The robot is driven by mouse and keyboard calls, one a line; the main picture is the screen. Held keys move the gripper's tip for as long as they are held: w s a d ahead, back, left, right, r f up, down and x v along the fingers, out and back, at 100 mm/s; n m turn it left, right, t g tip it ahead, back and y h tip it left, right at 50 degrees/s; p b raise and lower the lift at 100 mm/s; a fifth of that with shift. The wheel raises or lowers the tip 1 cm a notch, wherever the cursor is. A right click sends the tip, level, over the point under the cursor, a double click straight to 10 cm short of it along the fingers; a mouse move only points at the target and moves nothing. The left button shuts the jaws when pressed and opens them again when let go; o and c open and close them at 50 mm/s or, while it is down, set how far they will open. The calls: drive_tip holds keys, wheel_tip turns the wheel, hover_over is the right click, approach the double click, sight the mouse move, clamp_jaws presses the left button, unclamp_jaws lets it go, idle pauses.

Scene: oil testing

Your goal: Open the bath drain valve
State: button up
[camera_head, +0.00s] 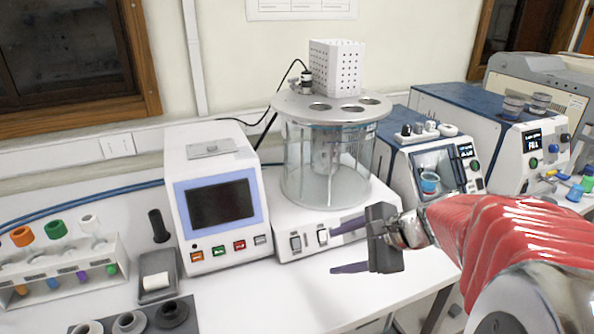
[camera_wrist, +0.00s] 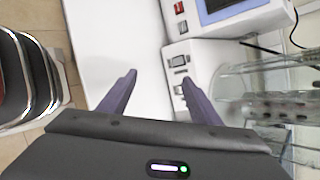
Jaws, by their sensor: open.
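The bath is a clear glass cylinder (camera_head: 300,170) under a round metal lid (camera_head: 330,105), on a white base (camera_head: 285,248). Two small switches (camera_head: 308,239) show on the base's front. I cannot make out a drain valve; my gripper covers the right part of the base's front. My gripper (camera_head: 333,250) is open and empty, in front of the base, with its fingers pointing left. In the wrist view, the fingers of my gripper (camera_wrist: 158,76) are spread, with the base's front (camera_wrist: 187,53) and its switches (camera_wrist: 178,61) close by the right finger. The glass (camera_wrist: 235,85) shows at the right.
A control box with a dark screen (camera_head: 222,205) stands left of the bath. A tube rack (camera_head: 60,265) and a black stand (camera_head: 157,270) are further left. Blue-topped instruments (camera_head: 435,165) stand to the right. The white tabletop (camera_head: 265,300) is clear in front of the base.

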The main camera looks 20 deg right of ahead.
drive_tip(key=d+f+m+t+h, duration=0.1)
drive_tip(key=d+m+t+h, duration=0.3)
drive_tip(key=d+m, duration=1.1)
drive_tip(key=d+t, duration=0.2)
drive_tip(key=d, duration=0.8)
drive_tip(key=shift+s+d+f, duration=0.15)
drive_tip(key=shift+d+f, duration=0.1)
drive_tip(key=shift+f, duration=0.1)
drive_tip(key=x, duration=1.4)
drive_tip(key=shift+d+f, duration=0.1)
drive_tip(key=shift+d, duration=0.05)
drive_tip(key=shift+s, duration=0.1)
drive_tip(key=shift+c, duration=0.6)
